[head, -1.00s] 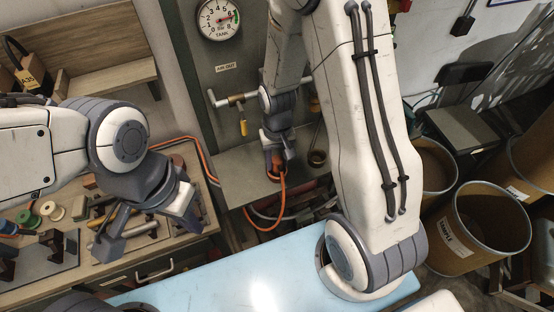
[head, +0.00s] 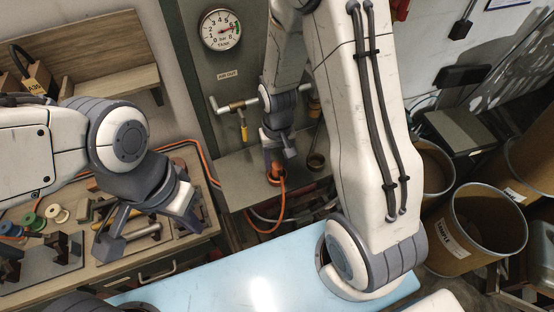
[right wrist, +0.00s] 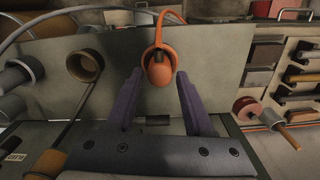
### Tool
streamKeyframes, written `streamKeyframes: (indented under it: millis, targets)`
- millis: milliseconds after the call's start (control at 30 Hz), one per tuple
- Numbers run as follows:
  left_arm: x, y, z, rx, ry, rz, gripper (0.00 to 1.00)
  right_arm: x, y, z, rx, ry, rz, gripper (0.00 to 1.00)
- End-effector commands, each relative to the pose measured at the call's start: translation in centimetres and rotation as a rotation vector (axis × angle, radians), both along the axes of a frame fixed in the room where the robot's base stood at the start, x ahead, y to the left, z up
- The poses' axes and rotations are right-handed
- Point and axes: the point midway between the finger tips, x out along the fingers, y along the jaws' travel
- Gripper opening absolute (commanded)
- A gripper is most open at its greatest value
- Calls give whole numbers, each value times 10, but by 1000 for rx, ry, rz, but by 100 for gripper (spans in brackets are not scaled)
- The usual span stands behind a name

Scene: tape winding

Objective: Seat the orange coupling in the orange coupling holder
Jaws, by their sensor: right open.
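The orange coupling (head: 275,172) is on the grey metal shelf at the back, with its orange hose looping down from it. It appears to stand upright in a round orange holder (head: 276,181); how deep it sits is hard to see. My right gripper (head: 285,157) is open just above and beside it. In the right wrist view the rounded orange coupling (right wrist: 160,68) is just beyond the tips of my open right fingers (right wrist: 158,85), with no finger visibly touching it. My left gripper (head: 150,236) looks open and empty over the wooden bench.
An empty brown ring holder (head: 316,161) is on the shelf to the right. A pipe with a yellow-handled valve (head: 244,128) and a gauge (head: 220,30) are above. Spools (head: 57,214) lie on the left bench (head: 105,270). Bins (head: 474,230) stand at right.

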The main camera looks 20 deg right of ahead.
Motion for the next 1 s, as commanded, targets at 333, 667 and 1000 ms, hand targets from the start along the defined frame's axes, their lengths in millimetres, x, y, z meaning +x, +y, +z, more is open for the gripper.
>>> streamKeyframes:
  millis: [333, 667, 1000]
  targets:
    - [0, 0, 29, 0, 0, -3, 0, 0, 0, 32, 0, 0, 0, 53]
    - [0, 0, 51, 0, 0, -1, 0, 0, 0, 59, 0, 0, 0, 53]
    - [0, 0, 71, 0, 0, 2, 0, 0, 0, 82, 0, 0, 0, 53]
